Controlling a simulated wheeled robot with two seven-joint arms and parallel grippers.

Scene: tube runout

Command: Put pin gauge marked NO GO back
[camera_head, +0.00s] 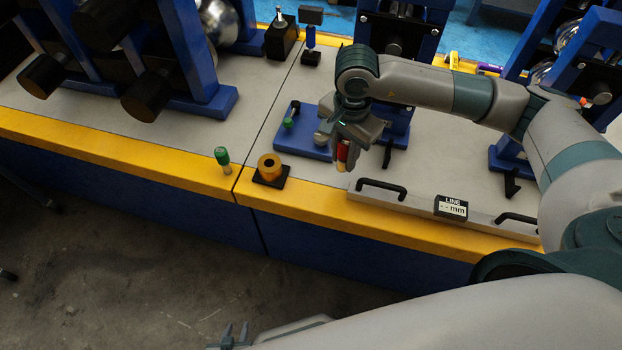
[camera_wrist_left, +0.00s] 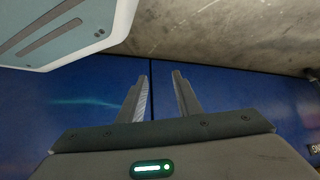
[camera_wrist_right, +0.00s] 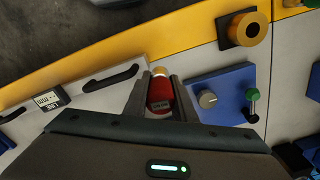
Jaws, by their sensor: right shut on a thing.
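A red pin gauge (camera_wrist_right: 160,96) with a yellowish end is between the fingers of my right gripper (camera_wrist_right: 159,80). Its dark label is too small to read. In the head view the red gauge (camera_head: 342,153) hangs from my right gripper (camera_head: 346,143), above the bench beside a blue block (camera_head: 308,149). The right wrist view shows this block (camera_wrist_right: 232,79) with a grey knob and a green-topped piece. My left gripper (camera_wrist_left: 161,76) is open and empty, low in front of the bench's blue side; its tips show in the head view (camera_head: 235,335).
A green-topped piece (camera_head: 222,157) stands on the yellow bench edge. A brass ring (camera_head: 269,167) sits on a black base beside it. A grey plate with black handles (camera_head: 381,187) and a LINE display (camera_head: 451,207) lies right. Blue-framed machines (camera_head: 205,60) stand behind.

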